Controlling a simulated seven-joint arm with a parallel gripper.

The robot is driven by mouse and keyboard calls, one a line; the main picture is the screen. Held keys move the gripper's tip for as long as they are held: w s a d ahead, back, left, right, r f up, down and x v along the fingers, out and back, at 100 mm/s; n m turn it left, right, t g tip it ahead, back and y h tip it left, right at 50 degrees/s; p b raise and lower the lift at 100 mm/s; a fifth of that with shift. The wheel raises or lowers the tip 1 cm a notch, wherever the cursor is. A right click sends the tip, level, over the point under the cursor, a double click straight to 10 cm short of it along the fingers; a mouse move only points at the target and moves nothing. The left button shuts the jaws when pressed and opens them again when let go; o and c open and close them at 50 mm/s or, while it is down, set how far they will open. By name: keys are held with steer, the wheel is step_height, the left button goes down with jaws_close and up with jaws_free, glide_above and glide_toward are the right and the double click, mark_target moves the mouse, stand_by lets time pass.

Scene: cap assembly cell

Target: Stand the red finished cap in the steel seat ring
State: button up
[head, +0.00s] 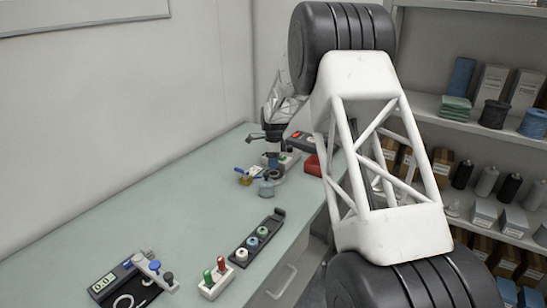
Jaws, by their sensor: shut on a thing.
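My gripper (273,150) is far off at the back of the bench, pointing down over a small group of fixtures. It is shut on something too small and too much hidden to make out. A dark round fixture (274,176) is just below it, and a grey-blue round piece (266,189) stands in front. I cannot tell which of these, if either, is the steel seat ring. No red cap can be made out at the gripper. A red upright piece (221,264) stands beside a green one in a white block at the front.
A black rack (246,255) with several round pieces lies near the bench's right edge. A device with a display (104,283) is at front left. A blue-handled fixture (246,178) and a red bin (312,166) flank the gripper area. The bench middle (170,215) is clear.

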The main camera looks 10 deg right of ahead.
steer(key=shift+f, duration=0.85)
steer(key=shift+f, duration=0.65)
stand_by(1.2)
steer(key=o, duration=0.7)
steer(key=shift+o, duration=0.2)
steer(key=shift+r, duration=0.15)
steer(key=shift+r, duration=3.35)
